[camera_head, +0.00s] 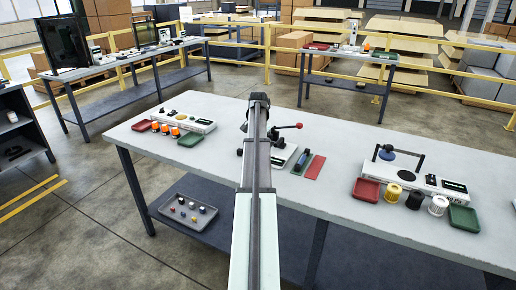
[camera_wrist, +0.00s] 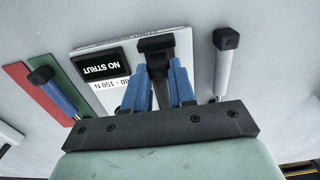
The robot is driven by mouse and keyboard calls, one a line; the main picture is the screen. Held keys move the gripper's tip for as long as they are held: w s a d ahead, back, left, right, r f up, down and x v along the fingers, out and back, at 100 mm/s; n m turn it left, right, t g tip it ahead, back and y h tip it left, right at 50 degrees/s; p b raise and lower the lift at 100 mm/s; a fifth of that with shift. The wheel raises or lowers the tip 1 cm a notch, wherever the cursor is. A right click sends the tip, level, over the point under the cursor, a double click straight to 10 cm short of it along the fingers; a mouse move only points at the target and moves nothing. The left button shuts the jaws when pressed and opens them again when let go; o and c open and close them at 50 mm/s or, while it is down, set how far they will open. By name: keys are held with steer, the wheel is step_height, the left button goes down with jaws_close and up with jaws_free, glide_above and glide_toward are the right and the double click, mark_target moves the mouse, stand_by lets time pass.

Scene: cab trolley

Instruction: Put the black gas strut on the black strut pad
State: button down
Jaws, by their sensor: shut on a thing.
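In the wrist view my gripper (camera_wrist: 157,88) is shut on the black gas strut (camera_wrist: 154,46), with a blue finger on either side. The strut's wide black end shows past the fingertips, over the edge of a white tester box (camera_wrist: 120,42). The box's small screen (camera_wrist: 97,66) reads "NO STRUT". A red pad (camera_wrist: 22,75) and a green pad (camera_wrist: 64,72) lie left of the box. I cannot tell which surface is the black strut pad. In the head view my arm hides the gripper and the held strut.
A blue strut (camera_wrist: 58,95) with a black end is over the green pad. A pale strut (camera_wrist: 223,75) is right of my gripper. In the head view a red-knobbed lever (camera_head: 299,125) stands by the tester. Bare tabletop (camera_head: 340,150) lies right of the red pad.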

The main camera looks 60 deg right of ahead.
steer(key=shift+f, duration=0.65)
steer(key=shift+f, duration=0.15)
steer(key=c, duration=0.9)
jaws_free()
steer(key=shift+c, duration=0.2)
step_height(320, 180, up, 12)
steer(key=shift+r, duration=0.2)
